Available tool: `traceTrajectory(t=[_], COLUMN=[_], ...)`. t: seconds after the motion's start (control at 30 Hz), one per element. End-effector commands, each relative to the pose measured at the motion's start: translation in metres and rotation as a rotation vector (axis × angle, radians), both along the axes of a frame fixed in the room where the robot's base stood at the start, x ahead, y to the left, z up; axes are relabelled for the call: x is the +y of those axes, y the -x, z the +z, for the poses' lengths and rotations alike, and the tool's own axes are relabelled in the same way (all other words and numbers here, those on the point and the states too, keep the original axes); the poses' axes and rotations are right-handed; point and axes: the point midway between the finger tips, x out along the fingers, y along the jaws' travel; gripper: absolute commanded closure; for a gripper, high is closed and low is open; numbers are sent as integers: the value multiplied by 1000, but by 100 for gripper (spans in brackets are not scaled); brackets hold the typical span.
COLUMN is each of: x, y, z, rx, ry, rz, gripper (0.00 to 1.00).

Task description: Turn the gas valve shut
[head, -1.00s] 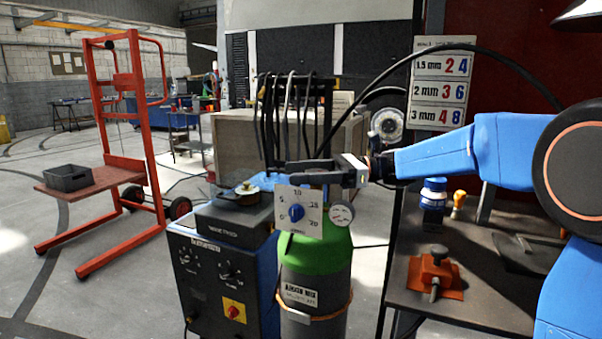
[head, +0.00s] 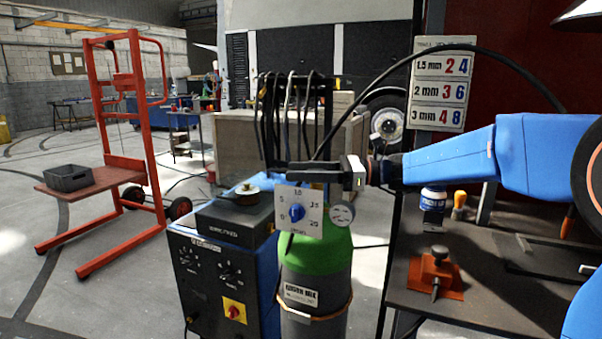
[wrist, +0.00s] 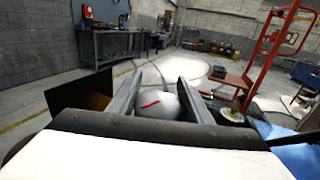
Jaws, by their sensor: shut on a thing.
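A gas cylinder (head: 316,265) with a green shoulder and grey body stands upright in the middle of the head view. A white dial plate (head: 304,196) with a blue knob (head: 296,212) and a small round gauge (head: 342,216) are at its top. My gripper (head: 292,171) reaches in from the right, just above the plate. In the wrist view my gripper (wrist: 158,88) is shut on a pale rounded thing (wrist: 155,103) with a red stripe, apparently the valve's knob. In the head view the valve's knob is hidden behind the fingers and plate.
A blue welding machine (head: 215,285) stands left of the cylinder, with a small box on top. Black hoses (head: 290,120) hang behind. A workbench (head: 470,310) with an orange tool (head: 436,272) is at right. A red lift (head: 150,130) stands at far left.

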Motion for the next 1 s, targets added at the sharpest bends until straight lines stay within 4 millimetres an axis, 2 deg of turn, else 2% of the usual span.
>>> traceTrajectory(t=[0.6, 1.0], x=[-5, -9], y=[-18, -25], z=[0, 0], rx=[1, 1], ry=[0, 0], rz=[-546, -718], gripper=[77, 77])
